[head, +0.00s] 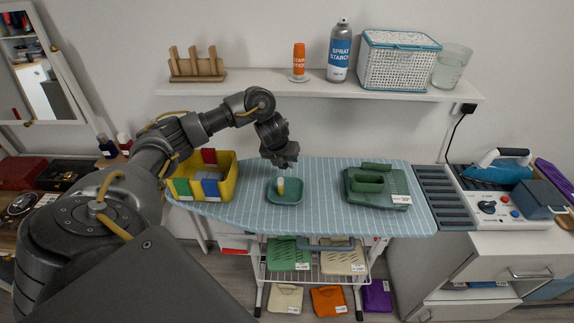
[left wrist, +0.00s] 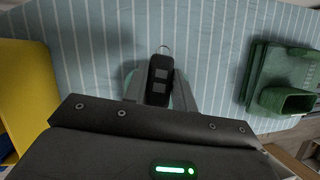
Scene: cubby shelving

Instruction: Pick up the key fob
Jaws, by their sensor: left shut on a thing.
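The key fob (left wrist: 160,75) is dark, with grey buttons and a metal ring at its top end. In the left wrist view it is between the two fingers of my left gripper (left wrist: 161,88), which is shut on it. In the head view my left gripper (head: 285,163) is above the ironing board (head: 325,215), just behind a small green dish (head: 285,201). I cannot make out the fob in the head view. My right gripper is not in view.
The dish holds a small pale yellow item (head: 281,186). A yellow bin (head: 229,182) with coloured pieces stands left, and a green caddy (head: 376,190) right. A shelf (head: 330,89) with a spray can (head: 339,52) and white basket (head: 397,62) runs above. The board between dish and caddy is clear.

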